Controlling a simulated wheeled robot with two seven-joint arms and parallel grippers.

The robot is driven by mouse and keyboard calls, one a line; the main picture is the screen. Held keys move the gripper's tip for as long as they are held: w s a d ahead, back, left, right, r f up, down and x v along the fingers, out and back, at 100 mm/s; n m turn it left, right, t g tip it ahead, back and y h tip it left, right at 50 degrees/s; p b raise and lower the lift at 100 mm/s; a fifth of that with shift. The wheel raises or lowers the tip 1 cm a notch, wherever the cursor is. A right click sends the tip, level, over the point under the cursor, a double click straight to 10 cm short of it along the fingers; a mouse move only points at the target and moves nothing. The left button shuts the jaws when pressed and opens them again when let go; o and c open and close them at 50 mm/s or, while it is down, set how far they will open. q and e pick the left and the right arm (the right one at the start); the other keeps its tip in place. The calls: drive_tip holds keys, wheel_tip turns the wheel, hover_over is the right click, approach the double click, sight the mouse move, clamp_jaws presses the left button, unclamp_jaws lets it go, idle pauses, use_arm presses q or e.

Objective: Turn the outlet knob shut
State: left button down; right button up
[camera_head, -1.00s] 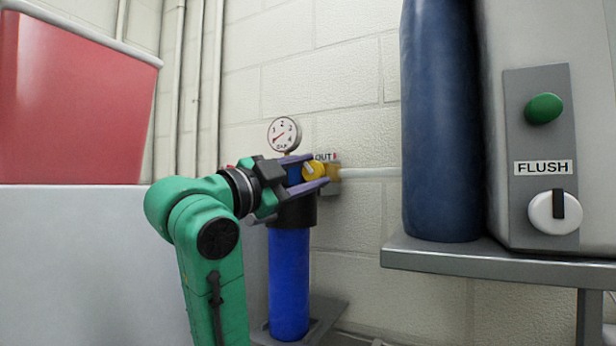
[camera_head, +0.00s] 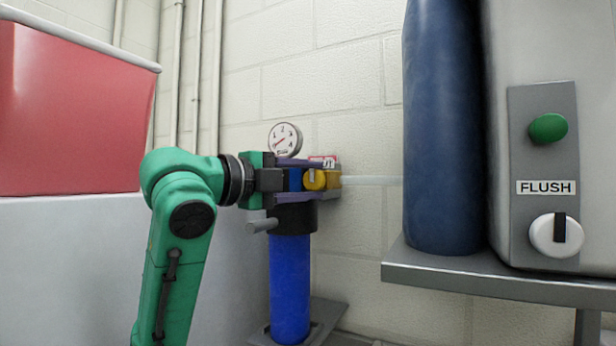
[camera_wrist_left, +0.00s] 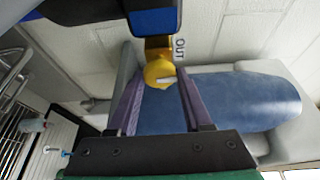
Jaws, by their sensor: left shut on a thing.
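The outlet knob (camera_head: 314,180) is yellow with a pale line on its face. It sits on the outlet side of the blue filter housing (camera_head: 290,285), beside a brass fitting (camera_head: 334,180) and under the OUT label (camera_head: 323,161). It also shows in the left wrist view (camera_wrist_left: 158,71). My left gripper (camera_head: 317,179) is shut on the knob, with one purple finger above it and one below. The fingers lie nearly level in the head view. In the wrist view the fingers (camera_wrist_left: 158,88) flank the knob. My right gripper is not in view.
A round gauge (camera_head: 284,140) stands just above the left gripper. A pale pipe (camera_head: 370,180) runs right from the fitting. A dark blue tank (camera_head: 440,130) and a FLUSH panel (camera_head: 545,170) stand on a grey shelf (camera_head: 480,275) at right. A red container (camera_head: 75,110) is at left.

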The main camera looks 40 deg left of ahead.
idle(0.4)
use_arm(q)
drive_tip(key=c, duration=0.5)
unclamp_jaws()
drive_tip(key=shift+o, duration=0.8)
drive_tip(key=shift+w, duration=0.1)
drive_tip(key=s+a+b, duration=0.1)
drive_tip(key=s+b, duration=0.2)
drive_tip(key=s, duration=1.1)
drive_tip(key=shift+s+a, duration=0.15)
drive_tip(key=shift+s, duration=0.1)
